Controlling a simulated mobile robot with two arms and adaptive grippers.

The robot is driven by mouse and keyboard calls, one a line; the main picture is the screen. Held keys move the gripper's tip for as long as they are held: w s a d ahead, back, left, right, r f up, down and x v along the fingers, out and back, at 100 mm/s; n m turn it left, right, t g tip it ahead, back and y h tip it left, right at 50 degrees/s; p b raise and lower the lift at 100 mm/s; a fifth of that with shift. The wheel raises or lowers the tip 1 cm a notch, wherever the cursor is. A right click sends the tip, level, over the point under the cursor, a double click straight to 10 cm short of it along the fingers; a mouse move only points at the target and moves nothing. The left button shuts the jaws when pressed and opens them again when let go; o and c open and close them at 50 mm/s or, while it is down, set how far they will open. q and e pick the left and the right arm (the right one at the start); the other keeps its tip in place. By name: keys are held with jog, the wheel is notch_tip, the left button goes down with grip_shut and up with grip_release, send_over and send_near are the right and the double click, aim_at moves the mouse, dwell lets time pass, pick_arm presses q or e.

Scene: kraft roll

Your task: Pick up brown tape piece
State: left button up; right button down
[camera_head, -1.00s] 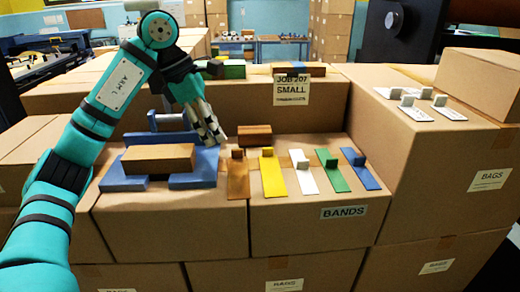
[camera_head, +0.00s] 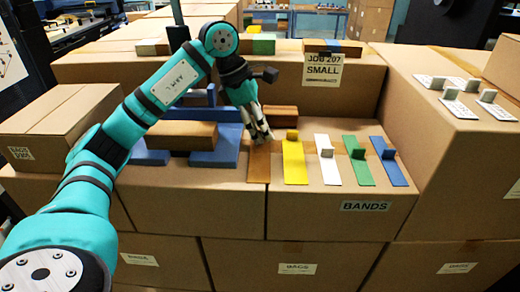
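The brown tape piece (camera_head: 259,167) is a flat strip lying on the front box, left of the yellow piece. My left gripper (camera_head: 261,138) points down over its far end, and its fingers hide the upright tab there. I cannot tell whether the fingers touch the tab or how far apart they are. My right gripper is not in view.
Yellow (camera_head: 294,166), white (camera_head: 328,165), green (camera_head: 358,170) and blue (camera_head: 390,167) pieces lie in a row to the right. A brown block (camera_head: 281,117) sits just behind. Left is a blue fixture (camera_head: 217,158) holding a brown box (camera_head: 182,136).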

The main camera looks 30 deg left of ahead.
pick_arm(q)
jog(key=c, duration=0.7)
grip_shut()
jog(key=shift+r, duration=0.1)
